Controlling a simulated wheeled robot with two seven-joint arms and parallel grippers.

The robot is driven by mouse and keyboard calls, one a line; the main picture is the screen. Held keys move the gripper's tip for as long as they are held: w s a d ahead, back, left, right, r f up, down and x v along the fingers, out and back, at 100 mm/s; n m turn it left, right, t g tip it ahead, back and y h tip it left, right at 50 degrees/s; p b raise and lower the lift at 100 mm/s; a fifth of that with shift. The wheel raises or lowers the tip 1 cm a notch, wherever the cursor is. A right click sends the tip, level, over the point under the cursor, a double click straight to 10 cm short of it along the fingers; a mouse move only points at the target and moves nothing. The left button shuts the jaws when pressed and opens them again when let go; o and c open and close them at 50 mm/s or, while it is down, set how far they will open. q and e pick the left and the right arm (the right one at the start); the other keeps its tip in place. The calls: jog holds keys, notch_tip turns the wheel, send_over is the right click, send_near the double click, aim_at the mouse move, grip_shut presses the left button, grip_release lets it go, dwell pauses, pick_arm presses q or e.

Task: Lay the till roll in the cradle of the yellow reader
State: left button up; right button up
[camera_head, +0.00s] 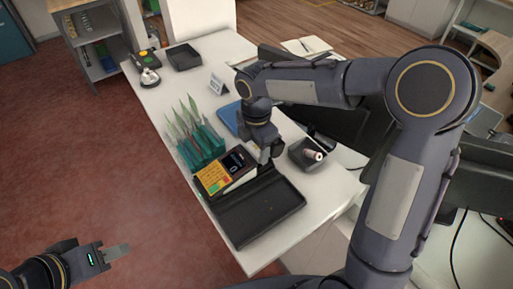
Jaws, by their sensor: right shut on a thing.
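The yellow reader (211,180) lies on the white counter, with a dark screen and green and red patches on its face. My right gripper (267,158) points down just right of the reader, above the far edge of a flat black tray. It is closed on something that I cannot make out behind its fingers. A small whitish roll with a reddish end (313,155) sits at a small dark bin; I cannot tell whether it is the till roll. The reader's cradle cannot be made out. My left gripper (117,252) is over the floor at lower left, its jaw opening unclear.
The flat black tray (250,216) fills the counter's near end. The small dark bin (300,158) stands right of my gripper. Green spiky plants (195,140) stand left of the reader. A bell (149,77) and black tray (184,57) are farther back. Monitors crowd the right.

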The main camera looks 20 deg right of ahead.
jog(key=shift+f, duration=0.5)
jog(key=shift+f, duration=0.1)
